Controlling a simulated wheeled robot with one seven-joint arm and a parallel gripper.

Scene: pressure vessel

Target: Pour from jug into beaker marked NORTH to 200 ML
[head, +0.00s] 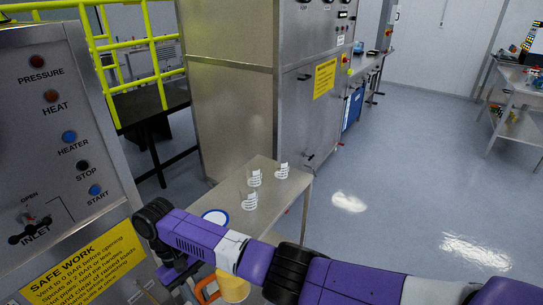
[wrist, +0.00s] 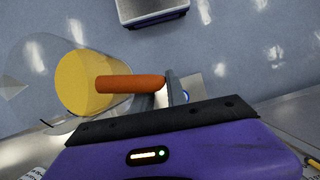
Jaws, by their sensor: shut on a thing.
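The jug is clear with yellow liquid and an orange handle. In the head view its yellow part (head: 234,290) shows below my arm at the bottom edge; in the wrist view the jug (wrist: 82,85) is at the left. My gripper (wrist: 174,88) is shut on the orange handle (wrist: 130,84). Three small clear beakers with white markings stand on the steel table: a near one (head: 249,202), a middle one (head: 254,178) and a right one (head: 282,171). Their labels are too small to read, so I cannot tell which is NORTH. The jug is nearer to me than the beakers.
A white disc with a blue rim (head: 215,217) is on the steel table (head: 222,188), left of the near beaker and partly behind my arm. A control panel (head: 60,130) stands close at left, a tall steel cabinet (head: 235,90) behind the table. Floor at right is open.

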